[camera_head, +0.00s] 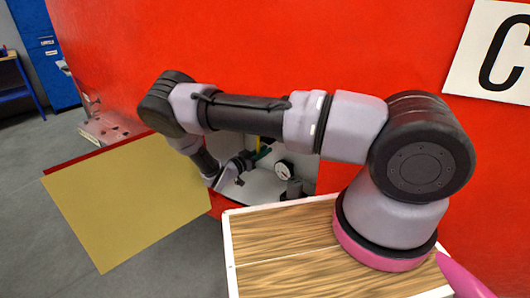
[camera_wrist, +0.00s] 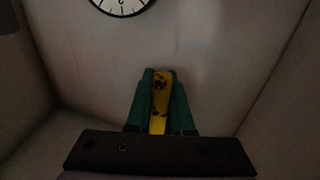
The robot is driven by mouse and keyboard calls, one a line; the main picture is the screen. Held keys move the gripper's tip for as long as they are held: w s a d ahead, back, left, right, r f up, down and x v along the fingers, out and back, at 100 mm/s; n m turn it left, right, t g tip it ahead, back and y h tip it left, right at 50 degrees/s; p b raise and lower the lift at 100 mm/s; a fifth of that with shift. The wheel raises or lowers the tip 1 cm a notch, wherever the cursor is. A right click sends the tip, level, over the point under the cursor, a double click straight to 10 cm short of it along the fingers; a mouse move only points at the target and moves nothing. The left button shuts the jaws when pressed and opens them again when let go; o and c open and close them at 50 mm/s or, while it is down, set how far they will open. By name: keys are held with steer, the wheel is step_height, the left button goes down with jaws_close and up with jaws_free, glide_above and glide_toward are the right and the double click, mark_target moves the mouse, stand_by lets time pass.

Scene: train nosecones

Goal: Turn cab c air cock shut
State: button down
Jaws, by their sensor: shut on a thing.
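The air cock's yellow handle (camera_wrist: 160,100) sits between the two green fingers of my gripper (camera_wrist: 160,88) in the wrist view. The fingers are shut on it from both sides, and dark worn marks show on its face. In the head view my gripper (camera_head: 262,154) is inside an open recess in the red cab front (camera_head: 300,50), with a bit of the yellow handle (camera_head: 257,141) showing beside it. My arm hides much of the recess. The cock's body and pipe are hidden. A sign with the letter C (camera_head: 500,55) is on the red wall at the right.
A round white gauge (camera_head: 284,169) is on the recess's back wall, right of my gripper; it also shows in the wrist view (camera_wrist: 122,3). Pale walls close in on both sides. An open tan door panel (camera_head: 130,200) hangs out at the left.

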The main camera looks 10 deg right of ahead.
steer(key=shift+w+a, duration=0.1)
stand_by(0.3)
steer(key=c, duration=0.8)
jaws_free()
